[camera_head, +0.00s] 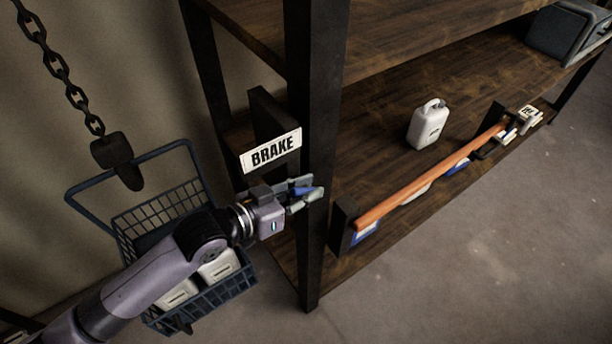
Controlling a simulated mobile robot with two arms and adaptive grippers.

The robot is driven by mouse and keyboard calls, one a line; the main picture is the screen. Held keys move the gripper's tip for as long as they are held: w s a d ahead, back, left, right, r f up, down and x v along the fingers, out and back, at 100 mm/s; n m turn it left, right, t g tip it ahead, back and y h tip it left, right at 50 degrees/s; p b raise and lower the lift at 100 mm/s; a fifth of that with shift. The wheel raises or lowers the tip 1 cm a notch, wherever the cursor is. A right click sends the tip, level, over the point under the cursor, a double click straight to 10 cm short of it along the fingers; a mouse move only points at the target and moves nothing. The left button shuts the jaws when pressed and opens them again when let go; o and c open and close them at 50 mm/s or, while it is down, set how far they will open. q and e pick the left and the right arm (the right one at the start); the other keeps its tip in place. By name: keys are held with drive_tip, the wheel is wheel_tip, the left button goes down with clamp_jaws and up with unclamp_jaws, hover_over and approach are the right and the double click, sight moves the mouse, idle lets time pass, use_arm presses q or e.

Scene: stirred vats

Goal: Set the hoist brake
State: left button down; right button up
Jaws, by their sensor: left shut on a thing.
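The brake's white sign reading BRAKE (271,152) is fixed to a dark bracket beside the shelf's front post. My left gripper (306,193) is just below the sign, in front of the post. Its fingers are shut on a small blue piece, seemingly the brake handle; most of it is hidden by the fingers. The hoist chain (58,72) hangs at the upper left, and its dark hook (117,160) is at the handle of a blue wire basket (192,154). White jugs (219,265) are in the basket, partly behind my left arm. My right gripper is not in view.
A wooden shelf (385,95) on dark posts fills the middle and right. A white jug (427,124) stands on it. An orange bar (430,176) runs along its front edge, with a small labelled piece at the far end. Bare floor (480,270) lies at the lower right.

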use_arm(q)
drive_tip(key=g+y, duration=0.1)
drive_tip(key=y, duration=0.1)
drive_tip(key=g+y, duration=0.2)
drive_tip(key=shift+w+d+r, duration=0.15)
drive_tip(key=shift+d+r, duration=0.05)
drive_tip(key=g+y, duration=0.3)
drive_tip(key=y, duration=0.1)
drive_tip(key=shift+f+m, duration=0.15)
drive_tip(key=shift+m, duration=0.15)
drive_tip(key=shift+f, duration=0.1)
idle(0.3)
drive_tip(key=c, duration=1.5)
unclamp_jaws()
drive_tip(key=v, duration=1.2)
drive_tip(key=shift+w+d, duration=0.15)
drive_tip(key=shift+d, duration=0.05)
